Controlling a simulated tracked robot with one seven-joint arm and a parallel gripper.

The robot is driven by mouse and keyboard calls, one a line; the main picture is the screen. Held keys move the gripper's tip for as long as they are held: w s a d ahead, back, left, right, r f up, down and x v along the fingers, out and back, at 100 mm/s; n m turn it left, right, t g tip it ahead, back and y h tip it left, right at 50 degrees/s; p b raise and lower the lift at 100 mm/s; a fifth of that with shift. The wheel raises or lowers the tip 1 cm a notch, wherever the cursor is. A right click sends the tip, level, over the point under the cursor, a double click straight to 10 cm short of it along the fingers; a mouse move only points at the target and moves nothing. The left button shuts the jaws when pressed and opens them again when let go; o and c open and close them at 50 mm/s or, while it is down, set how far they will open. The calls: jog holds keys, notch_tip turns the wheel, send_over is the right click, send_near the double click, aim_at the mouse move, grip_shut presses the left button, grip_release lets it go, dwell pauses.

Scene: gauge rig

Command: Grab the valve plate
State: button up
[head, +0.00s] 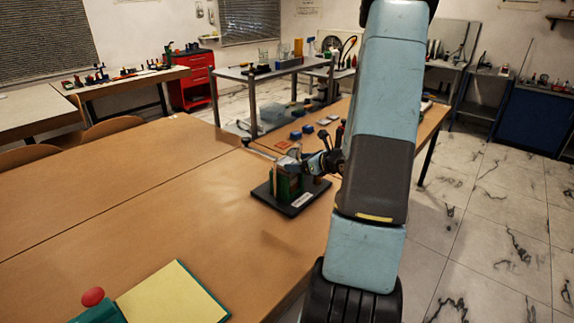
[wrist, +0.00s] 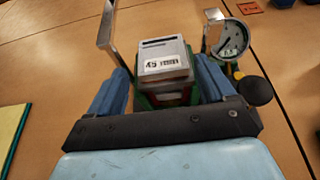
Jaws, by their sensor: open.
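The gauge rig stands on a dark base plate (head: 297,203) on the wooden table in the head view. In the wrist view a pale grey block (wrist: 164,62) with a dark slot and a printed label sits upright in a green frame (wrist: 143,101). I cannot tell for sure whether this block is the valve plate. My gripper (wrist: 158,34) is open, its two fingers apart on either side of the block, with nothing held. Contact with the block cannot be made out. In the head view my gripper (head: 290,161) is over the rig, partly hiding it.
A round dial gauge (wrist: 233,38) stands close to my right finger, with a black knob (wrist: 257,90) just below it. A yellow pad (head: 172,294) and a red knob (head: 93,297) lie near the front. The table's left side is clear.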

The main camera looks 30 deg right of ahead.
aim_at(289, 162)
jog(key=x, duration=0.4)
jog(key=shift+d+f, duration=0.1)
jog(key=shift+d, duration=0.05)
jog(key=c, duration=0.8)
jog(key=shift+c, duration=0.2)
jog(key=shift+r, duration=0.55)
notch_tip(289, 162, up, 2)
jog(key=shift+s+r, duration=0.1)
jog(key=shift+r, duration=0.15)
jog(key=s+a+r, duration=0.2)
jog(key=s+r, duration=0.7)
jog(key=s, duration=0.4)
jog(key=shift+s+r, duration=0.25)
jog(key=shift+s, duration=0.15)
